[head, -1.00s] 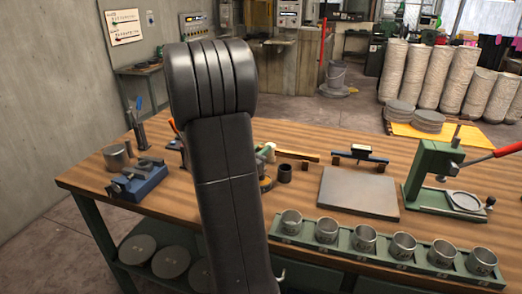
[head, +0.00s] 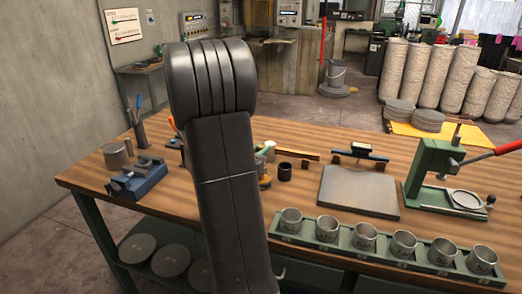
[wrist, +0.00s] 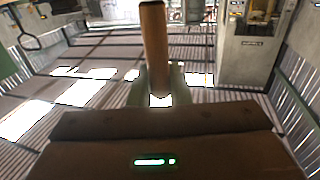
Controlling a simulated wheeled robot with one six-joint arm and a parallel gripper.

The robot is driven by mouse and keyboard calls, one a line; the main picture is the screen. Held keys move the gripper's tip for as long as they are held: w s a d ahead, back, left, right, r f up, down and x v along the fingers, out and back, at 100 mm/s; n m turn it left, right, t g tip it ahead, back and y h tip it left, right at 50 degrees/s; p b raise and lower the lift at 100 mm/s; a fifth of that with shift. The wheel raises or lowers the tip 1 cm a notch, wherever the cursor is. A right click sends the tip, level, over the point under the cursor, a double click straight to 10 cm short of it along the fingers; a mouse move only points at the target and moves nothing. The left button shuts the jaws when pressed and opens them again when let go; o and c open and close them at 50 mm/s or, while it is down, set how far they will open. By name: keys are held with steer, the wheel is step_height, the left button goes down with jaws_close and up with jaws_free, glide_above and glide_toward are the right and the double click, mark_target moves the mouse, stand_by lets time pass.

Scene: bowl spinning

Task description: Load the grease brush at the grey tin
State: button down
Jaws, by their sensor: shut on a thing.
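In the wrist view my gripper (wrist: 157,88) is shut on a wooden handle, which I take to be the grease brush (wrist: 154,40). The handle stands up between the two pale fingers. Its bristle end does not show. In the head view my arm hides the gripper and the brush. A plain grey tin (head: 117,155) stands at the left end of the wooden bench, behind a blue vise-like fixture. I cannot see the inside of the tin.
The blue fixture (head: 137,179) is close in front of the tin. A small dark cup (head: 285,172), a grey plate (head: 358,192), a green press (head: 432,170) and a green rack (head: 335,244) of several metal cups fill the bench's middle and right.

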steer(key=shift+f, duration=0.1)
stand_by(0.4)
step_height(320, 180, up, 7)
steer(key=p, duration=0.6)
stand_by(0.7)
